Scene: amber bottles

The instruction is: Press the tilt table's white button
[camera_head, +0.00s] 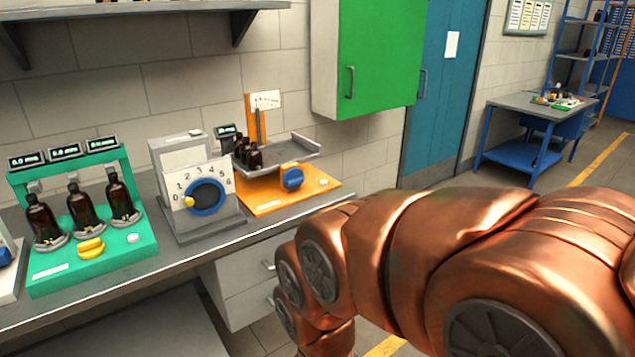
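The tilt table (262,201) has an orange base and stands on the grey bench, right of centre-left. Its small white button (323,181) is at the right end of the base, right of a blue knob (292,178). A grey tray (290,151) above the base looks tilted, with several small amber bottles (246,153) at its left end. My copper arm fills the lower right, in front of the bench and apart from the button. My gripper is out of the picture.
A grey dial unit (190,185) with a blue dial stands left of the tilt table. Further left is a green station (85,268) with amber bottles and its own white button (133,238). A green cabinet (365,55) hangs above right. A shelf (130,12) juts out overhead.

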